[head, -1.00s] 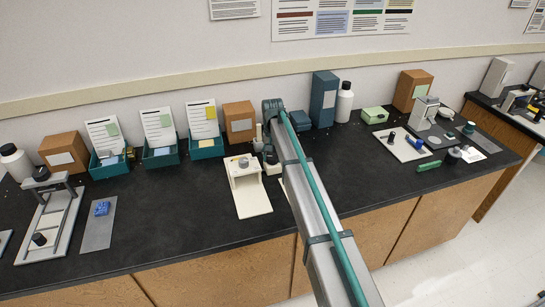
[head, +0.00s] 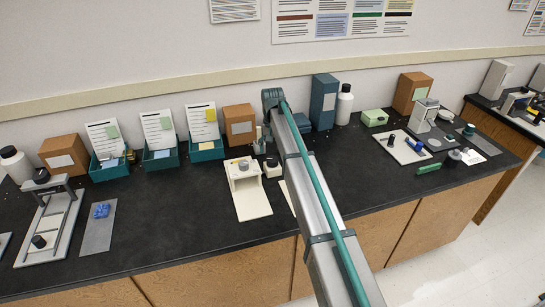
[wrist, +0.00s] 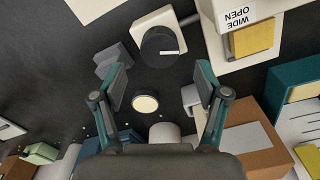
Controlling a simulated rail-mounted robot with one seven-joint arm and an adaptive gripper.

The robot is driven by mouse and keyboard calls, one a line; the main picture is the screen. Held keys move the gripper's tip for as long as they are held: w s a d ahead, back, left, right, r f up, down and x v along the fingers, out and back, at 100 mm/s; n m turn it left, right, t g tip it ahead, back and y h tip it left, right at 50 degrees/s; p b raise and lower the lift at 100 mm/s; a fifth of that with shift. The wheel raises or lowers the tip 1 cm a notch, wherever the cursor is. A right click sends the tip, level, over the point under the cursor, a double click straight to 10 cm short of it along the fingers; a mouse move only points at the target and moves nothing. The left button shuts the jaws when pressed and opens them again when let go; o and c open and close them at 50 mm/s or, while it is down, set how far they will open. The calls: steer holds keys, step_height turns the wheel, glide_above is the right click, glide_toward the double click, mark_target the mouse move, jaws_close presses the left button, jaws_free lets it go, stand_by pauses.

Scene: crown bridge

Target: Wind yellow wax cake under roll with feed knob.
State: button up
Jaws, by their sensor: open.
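My gripper (wrist: 160,78) is open and empty in the wrist view, its two fingers wide apart. A round dark knob (wrist: 158,52) with a white line lies just beyond the fingertips, roughly between them, on a cream base (wrist: 160,20); it looks like the feed knob. I see no contact with it. A yellow block (wrist: 252,38), probably the wax cake, lies at a cream fixture (wrist: 212,42) with a "WIDE OPEN" label, right of the knob. In the head view the cream fixture (head: 253,202) stands left of my arm beside the dark knob (head: 272,163). The wax cake and roll are not clear there.
Teal boxes with cards (head: 206,150) and a brown box (head: 239,124) stand behind the fixture. A tall blue box (head: 324,102) and white bottle (head: 344,106) stand right of my arm's end. A round cream-topped item (wrist: 145,103) sits below the knob in the wrist view.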

mark_target(273, 158)
step_height(273, 158, up, 7)
stand_by(0.3)
steer(key=shift+f, duration=0.1)
